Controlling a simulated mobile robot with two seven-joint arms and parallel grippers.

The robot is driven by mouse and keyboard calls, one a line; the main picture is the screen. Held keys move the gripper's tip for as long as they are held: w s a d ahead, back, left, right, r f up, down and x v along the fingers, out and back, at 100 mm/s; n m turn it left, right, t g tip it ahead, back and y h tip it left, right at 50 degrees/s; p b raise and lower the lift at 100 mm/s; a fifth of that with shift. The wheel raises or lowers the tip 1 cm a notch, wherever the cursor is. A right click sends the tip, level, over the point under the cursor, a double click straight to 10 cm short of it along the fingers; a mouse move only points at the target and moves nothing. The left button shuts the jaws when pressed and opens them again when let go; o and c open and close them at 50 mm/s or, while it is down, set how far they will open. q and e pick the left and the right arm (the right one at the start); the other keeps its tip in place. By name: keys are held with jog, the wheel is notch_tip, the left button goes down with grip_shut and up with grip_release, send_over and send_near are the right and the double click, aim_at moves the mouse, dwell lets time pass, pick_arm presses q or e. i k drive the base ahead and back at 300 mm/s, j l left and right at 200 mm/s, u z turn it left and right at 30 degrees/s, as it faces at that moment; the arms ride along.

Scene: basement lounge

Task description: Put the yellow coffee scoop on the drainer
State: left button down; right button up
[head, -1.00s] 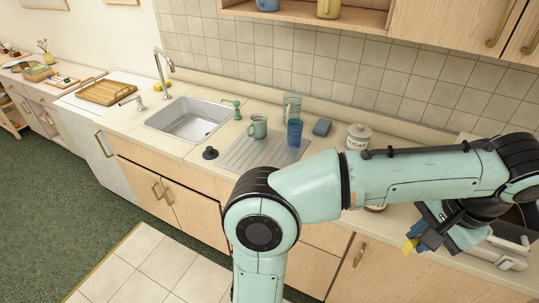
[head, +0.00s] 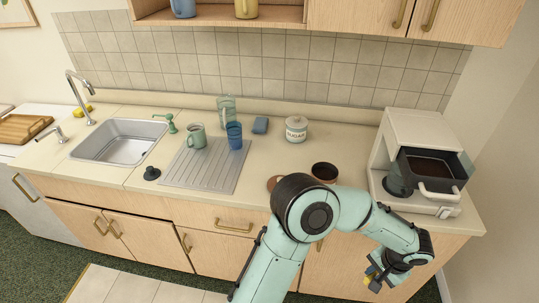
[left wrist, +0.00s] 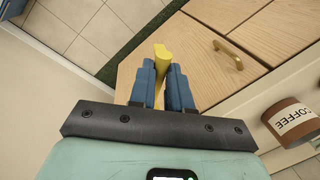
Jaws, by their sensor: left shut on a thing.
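The yellow coffee scoop (left wrist: 161,58) is held between the blue fingers of my left gripper (left wrist: 163,82) in the left wrist view. The drainer (head: 198,176) is a grey ribbed board set in the counter right of the sink, well to the left of the gripper. A green mug (head: 197,137) and a blue cup (head: 234,136) stand on its back part. My right gripper is not in view.
A coffee maker (head: 410,130) stands at the counter's right end. An open coffee canister (head: 324,173) stands near the front edge, with a sugar jar (head: 296,129) behind. A black stopper (head: 152,173) lies left of the drainer. The drainer's front part is clear.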

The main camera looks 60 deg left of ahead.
aim_at(221, 167)
jog(key=k+j+u, duration=0.2)
jog(key=k+j, duration=0.15)
jog(key=j, duration=0.25)
jog(key=k+j, duration=0.2)
jog(key=k+j+u, duration=0.15)
jog(key=j, duration=0.3)
jog(key=k+j+u, duration=0.1)
jog(key=j, duration=0.2)
jog(key=k, duration=0.05)
